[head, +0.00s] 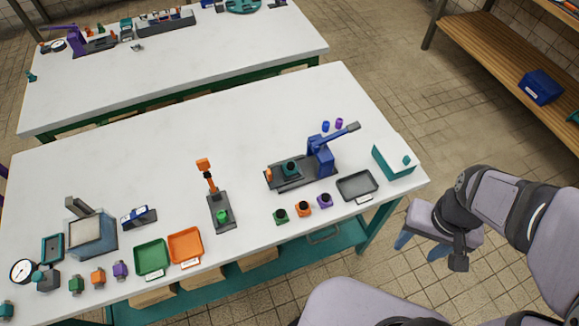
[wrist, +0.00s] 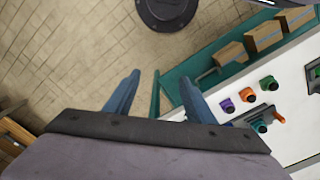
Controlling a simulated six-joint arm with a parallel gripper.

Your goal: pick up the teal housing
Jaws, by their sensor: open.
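A teal housing (head: 290,168), a short round part with a dark top, sits on the dark base of the blue lever press (head: 320,155) in the head view. It also shows as a teal part (wrist: 259,125) at the right of the wrist view. Other teal parts (head: 40,277) are at the far left of the table; I cannot tell whether they are housings of the same kind. My gripper (head: 420,246) is open and empty, beyond the table's right end and well apart from the teal housing. Its two blue fingers (wrist: 160,76) point over the floor in the wrist view.
Green (head: 281,215), orange (head: 303,207) and purple (head: 324,199) housings stand before the press. A grey tray (head: 357,185) and teal box (head: 394,160) lie to its right. An orange-handled tool (head: 212,190) stands left. A wooden shelf (head: 500,50) is at back right.

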